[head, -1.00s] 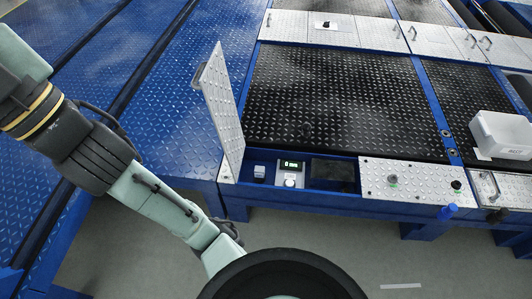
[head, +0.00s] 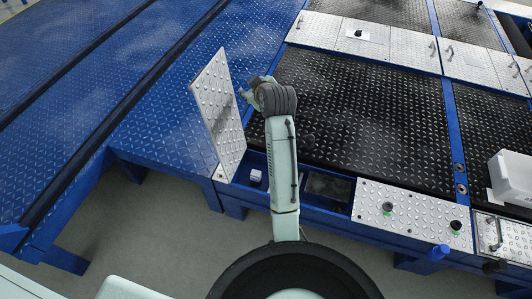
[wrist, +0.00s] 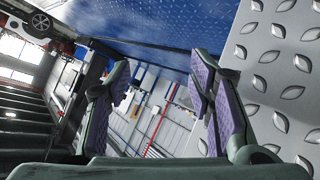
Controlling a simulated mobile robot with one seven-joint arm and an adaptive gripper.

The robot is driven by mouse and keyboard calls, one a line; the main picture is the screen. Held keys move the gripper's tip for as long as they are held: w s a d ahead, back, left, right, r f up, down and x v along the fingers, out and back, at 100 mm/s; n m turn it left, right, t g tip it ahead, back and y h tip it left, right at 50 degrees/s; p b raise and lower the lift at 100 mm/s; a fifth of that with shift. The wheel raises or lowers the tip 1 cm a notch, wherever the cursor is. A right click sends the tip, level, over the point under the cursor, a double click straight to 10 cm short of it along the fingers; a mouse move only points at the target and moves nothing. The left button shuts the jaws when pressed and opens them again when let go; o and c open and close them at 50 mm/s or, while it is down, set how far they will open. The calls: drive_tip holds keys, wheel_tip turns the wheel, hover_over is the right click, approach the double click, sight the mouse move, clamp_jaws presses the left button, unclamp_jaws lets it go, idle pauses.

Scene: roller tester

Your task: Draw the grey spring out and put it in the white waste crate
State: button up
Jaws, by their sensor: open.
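I cannot make out the grey spring in either view. In the head view a small pale grey block (head: 255,176) sits in the open bay (head: 262,194), beside the raised plate lid; I cannot tell what it is. The white crate (head: 512,180) is at the right edge, partly cut off. In the head view my gripper (head: 245,95) is over the deck just right of the raised lid, partly hidden by my wrist. In the wrist view my gripper (wrist: 165,78) is open, with purple pads apart and nothing between them.
The raised lid (head: 218,115) stands steeply beside my gripper and fills the wrist view's right side (wrist: 280,80). A patterned plate with knobs (head: 412,215) lies right of the bay. The dark deck (head: 370,110) behind is largely clear.

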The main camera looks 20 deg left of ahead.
drive_tip(key=s+d+f+n+g+h, duration=0.1)
drive_tip(key=s+d+f+g, duration=0.1)
drive_tip(key=f, duration=0.4)
drive_tip(key=s+d+f+n+g, duration=0.1)
drive_tip(key=f+g, duration=0.1)
drive_tip(key=f, duration=0.4)
drive_tip(key=n+g+h, duration=0.1)
drive_tip(key=n+g, duration=0.2)
drive_tip(key=g, duration=0.3)
approach(255, 173)
drive_tip(key=shift+t, duration=0.3)
drive_tip(key=x, duration=0.7)
drive_tip(key=p+x, duration=0.1)
drive_tip(key=x, duration=0.2)
drive_tip(key=shift+s+f, duration=0.25)
drive_tip(key=shift+f, duration=0.15)
drive_tip(key=shift+d, duration=0.1)
drive_tip(key=shift+c, duration=0.3)
clamp_jaws()
drive_tip(key=c, duration=0.6)
unclamp_jaws()
clamp_jaws()
drive_tip(key=shift+r+p, duration=0.55)
drive_tip(key=shift+r, duration=0.1)
